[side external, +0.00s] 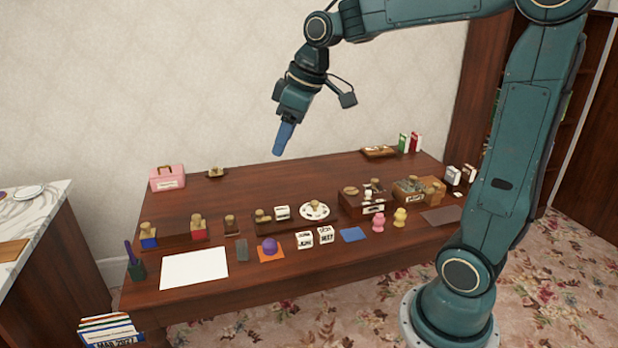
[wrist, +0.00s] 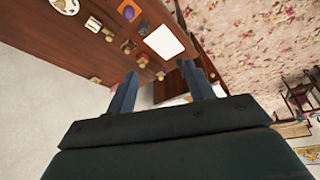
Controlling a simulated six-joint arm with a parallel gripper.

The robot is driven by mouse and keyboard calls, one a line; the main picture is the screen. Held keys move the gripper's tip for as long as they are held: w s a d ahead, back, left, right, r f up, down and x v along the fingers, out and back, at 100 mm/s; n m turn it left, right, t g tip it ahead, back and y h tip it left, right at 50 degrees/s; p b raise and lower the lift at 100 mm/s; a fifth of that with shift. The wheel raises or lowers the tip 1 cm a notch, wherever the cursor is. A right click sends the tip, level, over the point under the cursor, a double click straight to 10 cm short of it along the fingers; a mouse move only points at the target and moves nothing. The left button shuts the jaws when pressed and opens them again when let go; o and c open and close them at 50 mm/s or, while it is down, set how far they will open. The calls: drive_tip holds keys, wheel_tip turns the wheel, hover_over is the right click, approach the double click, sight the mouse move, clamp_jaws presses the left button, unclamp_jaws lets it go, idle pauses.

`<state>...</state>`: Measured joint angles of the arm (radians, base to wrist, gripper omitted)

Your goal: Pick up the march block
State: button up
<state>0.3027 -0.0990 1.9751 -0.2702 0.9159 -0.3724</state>
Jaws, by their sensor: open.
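Two white lettered blocks stand side by side at the table's front middle in the side view, a left one (side external: 305,240) and a right one (side external: 325,234). Their dark lettering is too small to read surely, so I cannot tell which is the march block. A third white block (side external: 282,212) sits behind them, left of a round white dial, and also shows in the wrist view (wrist: 93,24). My gripper (side external: 281,140) is open and empty, high above the back of the table, well apart from the blocks. Its two fingers show in the wrist view (wrist: 159,74).
The wooden table (side external: 270,185) has bare room at its back middle. White paper (side external: 195,268) lies at front left.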

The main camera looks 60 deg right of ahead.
drive_tip(key=w+d+f+n+g+y, duration=0.1)
drive_tip(key=w+d+f+n, duration=0.1)
drive_tip(key=w+d+f, duration=0.65)
drive_tip(key=w+d+f+n+y, duration=0.15)
drive_tip(key=w+d+f, duration=0.4)
drive_tip(key=d, duration=0.65)
drive_tip(key=d+f+n, duration=0.2)
drive_tip(key=d+f, duration=0.5)
drive_tip(key=f, duration=0.2)
drive_tip(key=shift+s, duration=0.15)
drive_tip(key=shift+f, duration=0.1)
hover_over(280, 209)
drive_tip(key=s+d, duration=0.2)
drive_tip(key=shift+w+f, duration=0.2)
drive_tip(key=shift+f, duration=3.75)
drive_tip(key=shift+a+f, duration=0.1)
drive_tip(key=shift+x, duration=2.45)
